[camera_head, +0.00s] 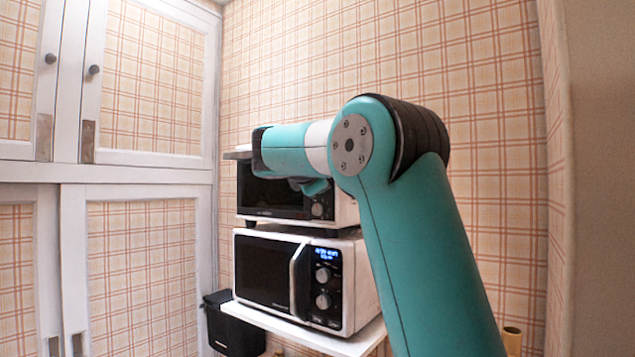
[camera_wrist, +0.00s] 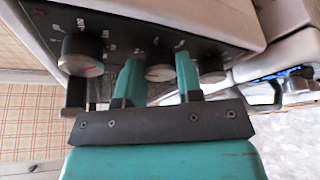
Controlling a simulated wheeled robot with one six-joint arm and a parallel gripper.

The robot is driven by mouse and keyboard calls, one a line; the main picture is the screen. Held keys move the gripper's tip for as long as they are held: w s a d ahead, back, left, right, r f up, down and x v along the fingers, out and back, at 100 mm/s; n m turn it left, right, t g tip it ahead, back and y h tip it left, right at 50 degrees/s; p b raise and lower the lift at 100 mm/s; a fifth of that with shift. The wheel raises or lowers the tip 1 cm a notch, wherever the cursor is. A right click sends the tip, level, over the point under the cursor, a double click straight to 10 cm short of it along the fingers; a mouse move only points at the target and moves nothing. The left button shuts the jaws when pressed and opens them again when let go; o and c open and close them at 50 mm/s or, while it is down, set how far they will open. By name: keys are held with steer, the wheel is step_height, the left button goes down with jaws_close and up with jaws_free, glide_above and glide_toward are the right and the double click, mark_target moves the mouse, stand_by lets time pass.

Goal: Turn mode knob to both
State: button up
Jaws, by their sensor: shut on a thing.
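A toaster oven (camera_head: 272,200) stands on top of a microwave in the head view. Its dark panel (camera_wrist: 120,28) fills the top of the wrist view, with a row of three knobs. My gripper (camera_wrist: 158,66) has its two teal fingers on either side of the middle knob (camera_wrist: 160,73) and is shut on it. A larger knob (camera_wrist: 82,55) with a red mark is to the left, and another knob (camera_wrist: 212,74) is to the right. The small labels are not readable. In the head view, my arm hides most of the panel; one low knob (camera_head: 318,208) shows.
The microwave (camera_head: 270,273), with a lit blue display, sits below on a white shelf (camera_head: 300,336). A black bin (camera_head: 235,328) is at lower left. White cabinets (camera_head: 145,170) stand at left, and the plaid wall (camera_head: 460,90) is behind.

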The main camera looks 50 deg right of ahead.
steer(key=shift+f+m+b, duration=0.15)
steer(key=shift+m+b, duration=0.15)
steer(key=shift+b, duration=0.05)
steer(key=shift+w+a+f+n+g+h+b, duration=0.2)
steer(key=shift+n+g+h+b, duration=1.25)
steer(key=shift+n, duration=4.1)
steer(key=shift+w+d+n+g+h+b, duration=0.25)
steer(key=shift+n+g+h+b, duration=1.15)
steer(key=shift+n, duration=4.2)
steer(key=shift+w+a+f+n+g+h+b, duration=0.45)
steer(key=shift+n+g, duration=1.8)
steer(key=shift+n, duration=3.3)
steer(key=shift+s+d+r+m, duration=0.2)
steer(key=shift+d+r+m, duration=0.05)
steer(key=shift+d+m, duration=0.05)
steer(key=o, duration=0.9)
